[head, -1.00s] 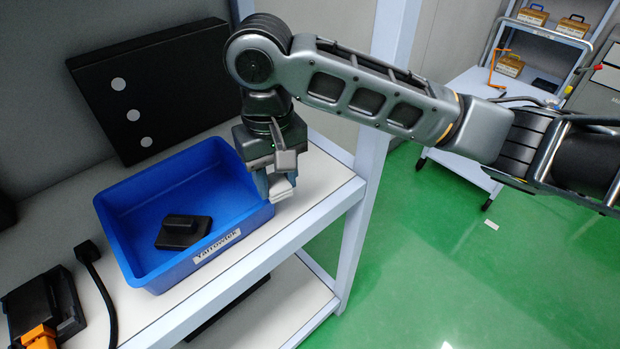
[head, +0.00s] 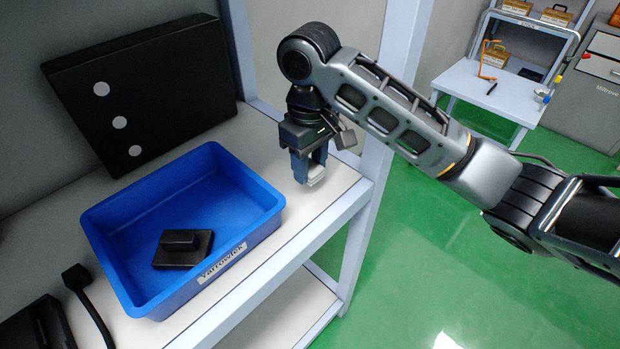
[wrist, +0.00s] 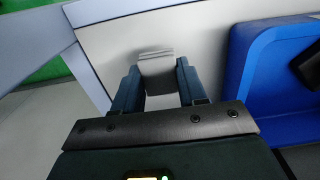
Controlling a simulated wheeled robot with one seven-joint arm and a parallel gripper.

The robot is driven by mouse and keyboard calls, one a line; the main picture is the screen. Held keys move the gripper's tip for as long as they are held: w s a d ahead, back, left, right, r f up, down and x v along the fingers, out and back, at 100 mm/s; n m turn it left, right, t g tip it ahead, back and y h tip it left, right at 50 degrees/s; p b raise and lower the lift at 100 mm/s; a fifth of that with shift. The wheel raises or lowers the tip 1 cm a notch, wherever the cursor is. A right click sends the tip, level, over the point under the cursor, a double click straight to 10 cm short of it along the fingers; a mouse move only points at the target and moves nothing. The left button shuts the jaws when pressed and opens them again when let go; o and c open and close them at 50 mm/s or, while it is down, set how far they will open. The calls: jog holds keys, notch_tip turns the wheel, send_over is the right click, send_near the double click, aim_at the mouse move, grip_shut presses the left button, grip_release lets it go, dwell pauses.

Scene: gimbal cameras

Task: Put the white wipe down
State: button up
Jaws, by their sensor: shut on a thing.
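My gripper (head: 311,180) points down over the white shelf top (head: 335,196), to the right of the blue bin, between the bin and the shelf's upright. Its fingers are shut on the white wipe (head: 317,174), a small pale folded piece. In the wrist view the wipe (wrist: 157,64) sits between the two blue-grey fingers, with the pale shelf beneath it. I cannot tell whether the wipe touches the shelf.
The blue bin (head: 265,208) holds a black block-shaped object (head: 182,248). A black panel with white dots (head: 160,85) leans at the back. The shelf upright (head: 378,165) stands close right of my gripper. A cart (head: 490,75) is farther off.

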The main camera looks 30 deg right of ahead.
aim_at(310, 167)
jog(key=shift+f, duration=1.85)
jog(key=shift+f, duration=0.15)
jog(key=o, duration=1.1)
notch_tip(310, 167, up, 12)
jog(key=shift+r+p, duration=0.15)
jog(key=shift+p, duration=0.7)
jog(key=shift+a, duration=0.15)
